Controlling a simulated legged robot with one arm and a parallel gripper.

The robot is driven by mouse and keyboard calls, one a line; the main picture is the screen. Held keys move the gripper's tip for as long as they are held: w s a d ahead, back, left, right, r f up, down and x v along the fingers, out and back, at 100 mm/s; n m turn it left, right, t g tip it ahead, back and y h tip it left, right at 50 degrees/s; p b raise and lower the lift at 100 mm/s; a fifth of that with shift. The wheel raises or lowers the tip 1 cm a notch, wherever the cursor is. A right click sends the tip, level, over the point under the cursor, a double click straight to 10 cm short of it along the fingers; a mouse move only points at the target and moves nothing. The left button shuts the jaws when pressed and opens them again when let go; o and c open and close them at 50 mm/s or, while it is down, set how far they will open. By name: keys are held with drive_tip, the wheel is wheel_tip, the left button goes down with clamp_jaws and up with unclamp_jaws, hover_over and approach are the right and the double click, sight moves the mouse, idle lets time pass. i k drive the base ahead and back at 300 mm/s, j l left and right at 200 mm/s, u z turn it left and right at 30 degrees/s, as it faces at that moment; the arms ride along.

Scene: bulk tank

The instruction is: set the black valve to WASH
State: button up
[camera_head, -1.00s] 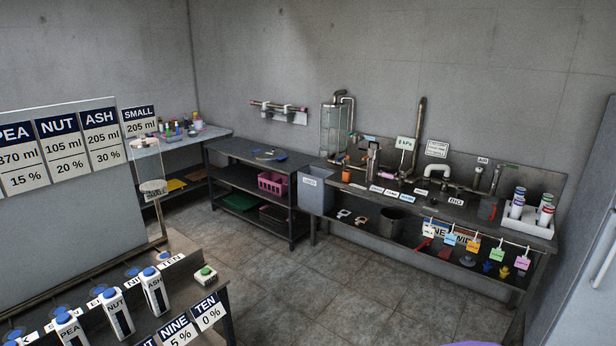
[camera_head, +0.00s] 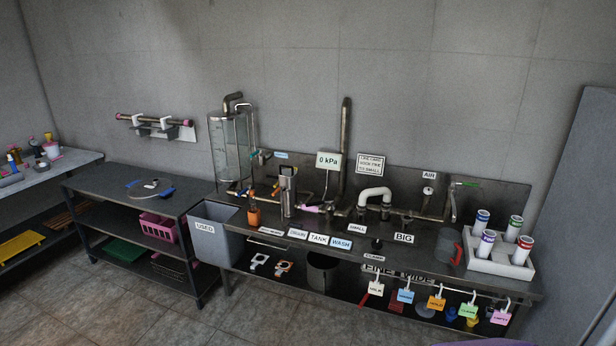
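The steel bench (camera_head: 330,237) with pipework stands ahead against the back wall. Labels reading DRAIN (camera_head: 298,233), TANK (camera_head: 318,238) and WASH (camera_head: 341,243) sit in a row along its front. Dark pipe fittings lie behind these labels, with a pink part (camera_head: 311,209) and an orange part (camera_head: 276,190) among them. I cannot make out for certain which fitting is the black valve, or its setting. A small black knob-like thing (camera_head: 377,244) sits right of the WASH label. My gripper is not in view.
A clear tank (camera_head: 229,148) stands at the bench's left end, above a grey USED bin (camera_head: 214,232). A gauge sign reads 0 kPa (camera_head: 328,161). A white tray (camera_head: 490,256) holds capped bottles at right. A dark shelf (camera_head: 110,190) stands left. The floor in front (camera_head: 120,305) is clear.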

sight(315, 204)
drive_tip(key=i+u, duration=0.1)
drive_tip(key=i, duration=0.75)
drive_tip(key=i+l, duration=0.15)
drive_tip(key=i, duration=0.65)
drive_tip(key=i+l+u, duration=0.15)
drive_tip(key=i, duration=0.7)
drive_tip(key=l+u, duration=0.2)
drive_tip(key=k, duration=0.05)
